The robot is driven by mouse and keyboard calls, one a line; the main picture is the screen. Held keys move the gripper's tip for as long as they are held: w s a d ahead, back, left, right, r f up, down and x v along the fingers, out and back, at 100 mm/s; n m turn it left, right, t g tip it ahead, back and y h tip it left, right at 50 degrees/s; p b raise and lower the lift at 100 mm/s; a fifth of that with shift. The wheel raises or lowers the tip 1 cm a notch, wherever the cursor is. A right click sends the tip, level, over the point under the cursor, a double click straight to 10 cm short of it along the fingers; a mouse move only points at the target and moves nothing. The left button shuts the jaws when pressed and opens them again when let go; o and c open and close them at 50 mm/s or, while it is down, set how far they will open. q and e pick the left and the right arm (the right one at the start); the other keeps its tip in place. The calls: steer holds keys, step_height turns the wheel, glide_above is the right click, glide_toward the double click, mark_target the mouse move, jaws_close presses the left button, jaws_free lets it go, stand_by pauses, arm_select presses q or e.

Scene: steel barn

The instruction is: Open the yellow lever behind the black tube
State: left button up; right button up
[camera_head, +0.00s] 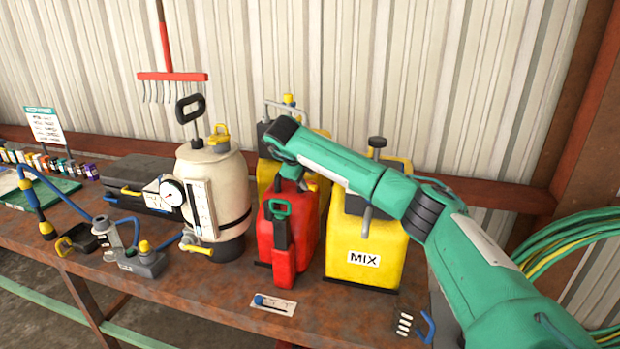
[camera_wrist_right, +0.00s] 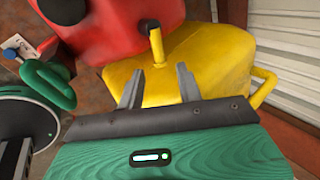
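A yellow lever-like piece (camera_head: 218,133) sits on top of the cream tank (camera_head: 222,172), right beside and partly behind the black upright handle (camera_head: 191,110). I cannot tell for sure that this handle is the black tube. My right arm reaches in from the right over the cans. My right gripper (camera_head: 306,186) is mostly hidden beneath the forearm, close to the red can (camera_head: 307,222), to the right of the tank. In the right wrist view my right gripper (camera_wrist_right: 160,88) has its fingers apart and empty, over a yellow can (camera_wrist_right: 205,55). My left gripper is not in view.
A yellow MIX can (camera_head: 345,275) stands right of the red can, with another yellow can (camera_head: 322,135) behind. A gauge (camera_head: 172,193) fronts the tank. Left are a blue-hosed pump (camera_head: 140,258) and dark case (camera_head: 135,170). A corrugated wall (camera_head: 350,60) closes the back.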

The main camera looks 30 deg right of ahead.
mark_target(312, 187)
steer(key=shift+p+x, duration=0.45)
steer(key=shift+x, duration=1.5)
jaws_close()
steer(key=shift+d+f+n+t+b, duration=0.1)
steer(key=shift+d+n+t+b, duration=0.2)
steer(key=shift+n+b, duration=0.15)
steer(key=shift+w+d+n+t+y+b, duration=0.1)
steer(key=shift+d+n+t+y+b, duration=0.15)
steer(key=shift+n+t+y+b, duration=0.5)
steer(key=shift+n+g+h, duration=0.25)
steer(key=shift+n, duration=0.05)
jaws_free()
